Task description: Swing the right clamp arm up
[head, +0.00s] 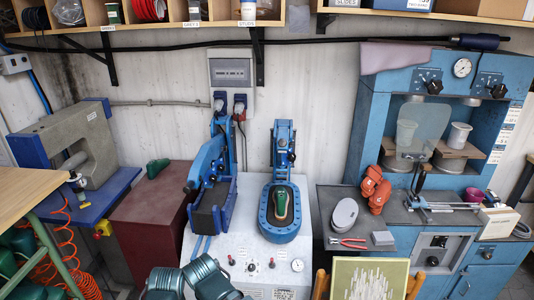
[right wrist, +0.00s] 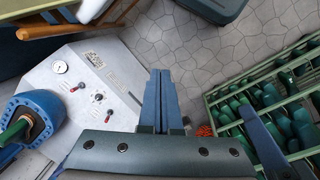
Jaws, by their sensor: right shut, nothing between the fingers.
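A pale machine (head: 248,262) carries two blue clamp stations. At the right station, the right clamp arm (head: 284,135) stands upright behind a blue oval pad holder (head: 280,232). A green last (head: 282,203) sits in that holder, with nothing pressed on it. At the left station, the other blue arm (head: 207,163) slants low over a dark block (head: 212,205). In the right wrist view, my right gripper (right wrist: 162,72) is shut and empty, beside the machine, apart from the oval holder (right wrist: 42,108). A blue tapered piece (right wrist: 265,140) at right may be my left gripper; its state is unclear.
A red-brown cabinet (head: 150,215) stands left of the machine. To its right is a blue press (head: 440,130) over a grey worktop with red pliers (head: 347,243). A green rack (right wrist: 215,95) of lasts stands on the paved floor. A shelf crosses above.

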